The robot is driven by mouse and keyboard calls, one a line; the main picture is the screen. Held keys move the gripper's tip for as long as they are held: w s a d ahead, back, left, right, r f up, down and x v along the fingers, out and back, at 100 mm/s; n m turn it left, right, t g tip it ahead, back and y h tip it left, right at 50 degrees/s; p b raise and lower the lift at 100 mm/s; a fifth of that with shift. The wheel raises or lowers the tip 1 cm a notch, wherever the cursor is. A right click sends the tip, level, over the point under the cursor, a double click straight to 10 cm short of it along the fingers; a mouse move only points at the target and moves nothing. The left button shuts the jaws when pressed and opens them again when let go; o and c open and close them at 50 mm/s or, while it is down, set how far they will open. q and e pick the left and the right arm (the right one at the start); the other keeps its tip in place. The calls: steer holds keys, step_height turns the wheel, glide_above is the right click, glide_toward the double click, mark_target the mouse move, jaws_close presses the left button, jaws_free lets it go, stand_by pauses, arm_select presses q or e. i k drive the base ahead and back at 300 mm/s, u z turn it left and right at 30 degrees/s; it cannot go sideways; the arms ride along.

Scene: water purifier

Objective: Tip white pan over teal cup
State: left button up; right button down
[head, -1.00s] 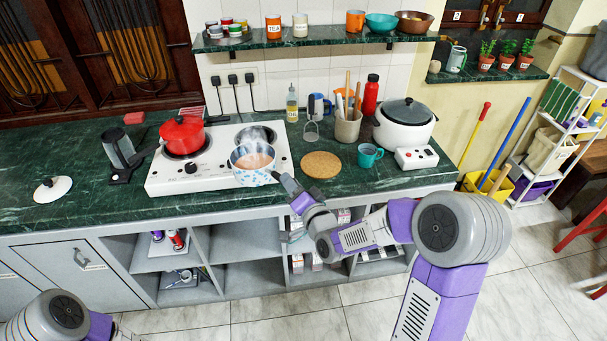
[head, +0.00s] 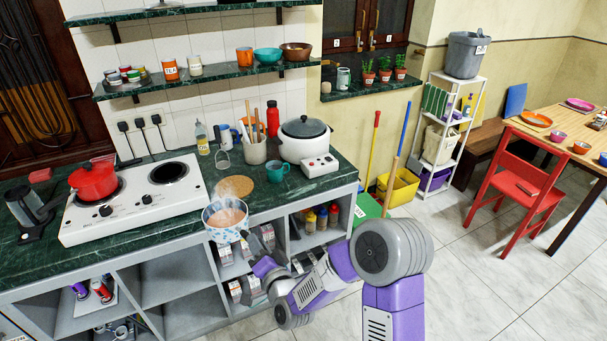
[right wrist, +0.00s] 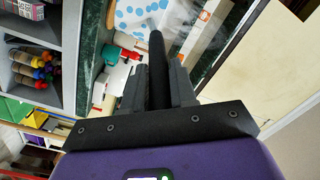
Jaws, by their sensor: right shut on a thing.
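The white pan (head: 211,231) with blue dots holds a brownish liquid and steams. It is upright, at the counter's front edge in the head view, right of the hob. My right gripper (head: 253,247) is shut on its handle; the right wrist view shows the black handle (right wrist: 157,60) between the fingers and part of the dotted pan wall (right wrist: 132,14). The teal cup (head: 277,171) stands upright on the counter, behind and right of the pan and apart from it. Its inside is too small to make out. My left gripper is not in view.
A cork mat (head: 238,187) lies between pan and cup. The white cooker (head: 303,146) stands right behind the cup, and a utensil pot (head: 255,153) behind it. The red pot (head: 93,182) sits on the white hob (head: 135,215). Open shelves lie below the counter.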

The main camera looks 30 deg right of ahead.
mark_target(274, 168)
steer(key=z, duration=3.35)
steer(key=k, duration=1.45)
steer(key=u, duration=1.9)
steer(key=i, duration=1.65)
